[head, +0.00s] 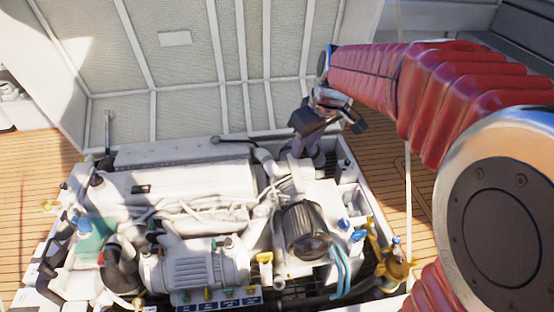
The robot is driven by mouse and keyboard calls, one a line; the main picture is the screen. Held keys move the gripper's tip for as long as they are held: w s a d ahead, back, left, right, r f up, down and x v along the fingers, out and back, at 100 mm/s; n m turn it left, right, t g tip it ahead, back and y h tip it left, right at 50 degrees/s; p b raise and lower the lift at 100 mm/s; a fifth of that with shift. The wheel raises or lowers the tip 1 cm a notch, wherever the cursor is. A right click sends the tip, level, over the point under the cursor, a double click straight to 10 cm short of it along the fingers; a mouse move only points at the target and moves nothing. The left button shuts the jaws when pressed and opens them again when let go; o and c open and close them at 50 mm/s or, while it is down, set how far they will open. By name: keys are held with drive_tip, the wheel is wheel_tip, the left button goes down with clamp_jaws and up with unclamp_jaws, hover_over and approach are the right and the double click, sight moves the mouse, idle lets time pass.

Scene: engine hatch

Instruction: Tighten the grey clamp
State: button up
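My gripper (318,126) hangs at the end of my red-sleeved arm, over the back right part of the white engine (165,190). Its dark parts are small, and I cannot tell how far apart the fingers are. Just below it is a greyish hose or pipe fitting (304,148), partly hidden by the gripper. I cannot tell whether the gripper touches it. I cannot pick out the grey clamp for certain; it may be on this fitting or hidden behind the gripper.
The raised hatch lid (180,75) stands close behind the engine and gripper. A dark ribbed cylinder (306,230), a yellow handle (264,258), blue hoses (340,270) and a brass fitting (396,268) crowd the front right. A thin pole stands right of the hatch. Wooden deck (35,170) lies clear at left.

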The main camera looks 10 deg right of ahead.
drive_tip(key=w+d+f+n, duration=0.1)
drive_tip(key=w+f+n, duration=0.1)
drive_tip(key=w+f, duration=0.55)
drive_tip(key=n+g+y, duration=0.2)
drive_tip(key=n, duration=0.2)
hover_over(284, 199)
drive_tip(key=s+d, duration=0.4)
wheel_tip(284, 199, down, 16)
wheel_tip(284, 199, down, 13)
drive_tip(key=w+d+n, duration=0.1)
drive_tip(key=w+n, duration=0.1)
drive_tip(key=shift+w+d+y, duration=0.2)
drive_tip(key=shift+d+y, duration=0.1)
drive_tip(key=shift+d, duration=0.05)
drive_tip(key=shift+f, duration=0.15)
drive_tip(key=x, duration=1.3)
drive_tip(key=shift+w+a+f, duration=0.1)
drive_tip(key=shift+a+f, duration=0.05)
drive_tip(key=shift+f, duration=0.1)
drive_tip(key=shift+c, duration=0.4)
